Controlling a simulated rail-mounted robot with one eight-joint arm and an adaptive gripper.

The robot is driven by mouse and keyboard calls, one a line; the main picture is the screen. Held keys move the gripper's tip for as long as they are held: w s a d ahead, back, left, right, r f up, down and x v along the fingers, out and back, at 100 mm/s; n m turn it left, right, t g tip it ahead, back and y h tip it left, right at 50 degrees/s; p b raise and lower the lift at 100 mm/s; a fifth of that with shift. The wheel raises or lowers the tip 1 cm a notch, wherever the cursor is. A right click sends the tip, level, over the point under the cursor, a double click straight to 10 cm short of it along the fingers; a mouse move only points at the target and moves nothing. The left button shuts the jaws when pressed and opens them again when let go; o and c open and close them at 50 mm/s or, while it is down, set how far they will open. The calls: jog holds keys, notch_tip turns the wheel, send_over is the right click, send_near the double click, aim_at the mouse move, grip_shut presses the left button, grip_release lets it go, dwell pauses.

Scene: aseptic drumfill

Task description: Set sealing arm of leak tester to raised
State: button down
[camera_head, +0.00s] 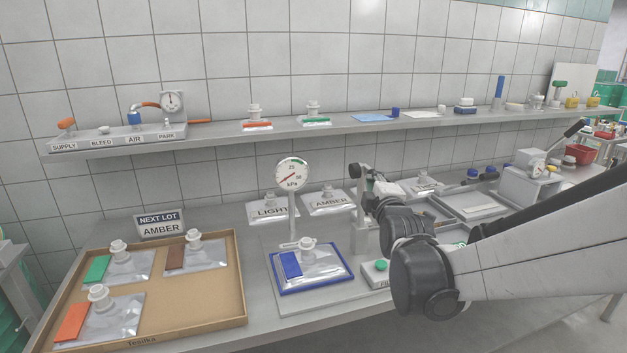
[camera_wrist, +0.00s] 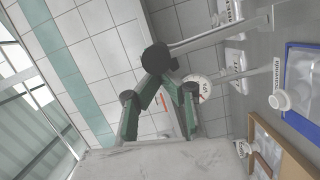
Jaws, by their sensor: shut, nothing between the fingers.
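The leak tester has a grey base (camera_head: 330,297) with a blue-rimmed tray (camera_head: 335,284) holding a clear pouch (camera_head: 322,268) with a white spout. Its round gauge (camera_head: 292,172) stands on a thin post behind the tray and shows in the wrist view (camera_wrist: 203,89). At the tester's right, the sealing arm (camera_head: 358,200) appears to stand upright, with a black knob (camera_head: 354,171) on top; in the wrist view its rod (camera_wrist: 220,38) runs roughly parallel to the gauge post. My gripper (camera_wrist: 160,78) is shut and empty, fingertips close by the knob (camera_wrist: 157,58); contact is unclear.
A cardboard tray (camera_head: 215,310) with several pouches lies at the left. A shelf (camera_head: 340,128) runs along the wall above. A box with a green button (camera_head: 377,274) sits by the tester's right side.

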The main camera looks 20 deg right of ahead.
jog(key=shift+d+r, duration=0.1)
jog(key=shift+d, duration=0.15)
dwell(0.5)
